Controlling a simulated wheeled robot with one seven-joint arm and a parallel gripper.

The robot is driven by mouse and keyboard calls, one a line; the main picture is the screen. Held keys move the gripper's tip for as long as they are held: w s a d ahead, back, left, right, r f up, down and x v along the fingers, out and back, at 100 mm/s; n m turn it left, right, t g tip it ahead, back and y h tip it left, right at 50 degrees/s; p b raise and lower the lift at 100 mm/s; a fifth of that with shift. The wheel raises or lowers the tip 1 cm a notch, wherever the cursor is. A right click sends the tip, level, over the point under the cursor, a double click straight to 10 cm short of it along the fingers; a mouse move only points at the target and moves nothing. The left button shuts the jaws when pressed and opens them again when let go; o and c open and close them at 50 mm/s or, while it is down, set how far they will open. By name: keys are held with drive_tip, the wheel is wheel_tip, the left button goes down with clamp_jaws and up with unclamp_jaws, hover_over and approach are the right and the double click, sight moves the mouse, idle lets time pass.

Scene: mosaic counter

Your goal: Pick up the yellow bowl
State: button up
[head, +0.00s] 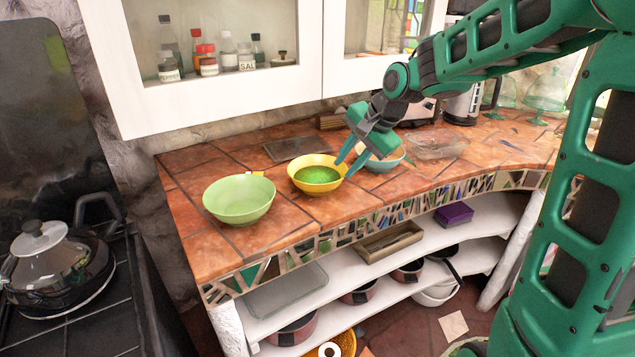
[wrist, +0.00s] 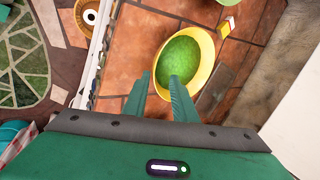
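The yellow bowl (head: 318,189) stands upright on the tiled counter, between a light green bowl and a pale blue one. Its inside looks green. In the wrist view the yellow bowl (wrist: 208,62) lies ahead of the fingers. My gripper (head: 347,164) is open and points down at the bowl's right side in the head view. In the wrist view my gripper (wrist: 160,77) has its right finger overlapping the bowl's near part and its left finger just outside the rim. I cannot tell whether either finger touches the bowl. Nothing is visibly held.
The light green bowl (head: 240,200) is to the left. The blue bowl (head: 384,163) is close behind my gripper. A glass dish (head: 438,146) is farther right. White cabinets (head: 220,105) hang above the counter. A stove with a pot (head: 55,262) is at left.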

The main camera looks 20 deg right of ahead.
sight(338, 181)
drive_tip(key=shift+s+f+x, duration=0.1)
drive_tip(key=shift+s+x, duration=0.05)
drive_tip(key=shift+x, duration=1.7)
drive_tip(key=shift+s+f+x, duration=0.1)
drive_tip(key=shift+s+x, duration=0.05)
drive_tip(key=shift+x, duration=1.7)
drive_tip(key=shift+d, duration=0.15)
clamp_jaws()
drive_tip(key=shift+r, duration=0.1)
